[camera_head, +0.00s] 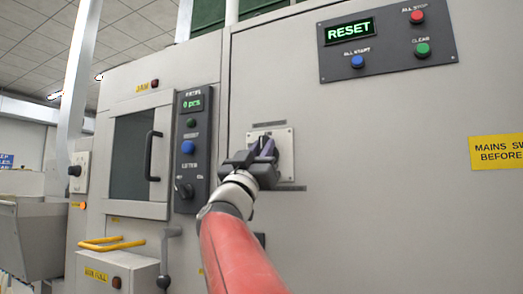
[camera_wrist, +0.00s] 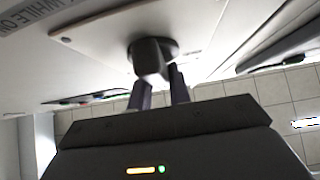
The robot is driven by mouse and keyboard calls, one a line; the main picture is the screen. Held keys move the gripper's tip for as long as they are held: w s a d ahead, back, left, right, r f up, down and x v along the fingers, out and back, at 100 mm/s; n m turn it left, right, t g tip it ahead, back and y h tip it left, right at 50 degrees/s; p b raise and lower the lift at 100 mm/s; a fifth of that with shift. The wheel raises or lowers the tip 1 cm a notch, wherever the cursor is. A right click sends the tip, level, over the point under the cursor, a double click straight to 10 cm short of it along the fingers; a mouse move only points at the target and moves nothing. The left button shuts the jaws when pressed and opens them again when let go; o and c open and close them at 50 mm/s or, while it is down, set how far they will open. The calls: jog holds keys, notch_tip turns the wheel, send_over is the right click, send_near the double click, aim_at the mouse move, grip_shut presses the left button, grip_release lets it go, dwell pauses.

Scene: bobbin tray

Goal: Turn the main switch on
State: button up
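The main switch is a dark rotary knob (camera_wrist: 150,58) on a light plate (camera_head: 286,174) screwed to the large grey cabinet. In the head view my gripper (camera_head: 263,147) is in front of this plate and hides most of the knob. In the wrist view my gripper's two dark fingers (camera_wrist: 160,88) point at the knob and stand apart, with the knob's handle at their tips, roughly between them. Whether the fingers press on the handle cannot be told. Small labels above and below the plate are too small to read.
A control panel (camera_head: 388,42) with a RESET display and buttons is at upper right. A narrow panel (camera_head: 192,150) with buttons and a knob stands left of the switch, beside a door with a black handle (camera_head: 152,156). A yellow sign (camera_head: 497,152) is at right.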

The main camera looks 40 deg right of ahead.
jog(key=o, duration=0.4)
jog(key=b+v, duration=0.2)
jog(key=v, duration=0.5)
jog(key=shift+a+f, duration=0.25)
jog(key=shift+a, duration=0.05)
jog(key=w+a+f+n+t+y, duration=0.3)
jog(key=a+f+n+t+y, duration=0.3)
jog(key=y, duration=0.3)
jog(key=w+a+f+n+t+y, duration=0.4)
jog(key=a+f+n+y, duration=0.2)
jog(key=f+n+y, duration=0.3)
jog(key=s+a+f+g+y, duration=0.25)
jog(key=a+f+y, duration=0.25)
jog(key=f, duration=0.5)
jog(key=s+a+f+g, duration=0.1)
jog(key=s+f+g, duration=0.3)
jog(key=f, duration=0.5)
jog(key=s+a+f+g+y, duration=0.1)
jog(key=s+f+g, duration=0.3)
jog(key=s+f, duration=0.3)
jog(key=s+a+f+m+g+y, duration=0.1)
jog(key=s+f+g, duration=0.3)
jog(key=f, duration=0.7)
jog(key=s+a, duration=0.1)
jog(key=s, duration=0.1)
jog(key=shift+s, duration=0.25)
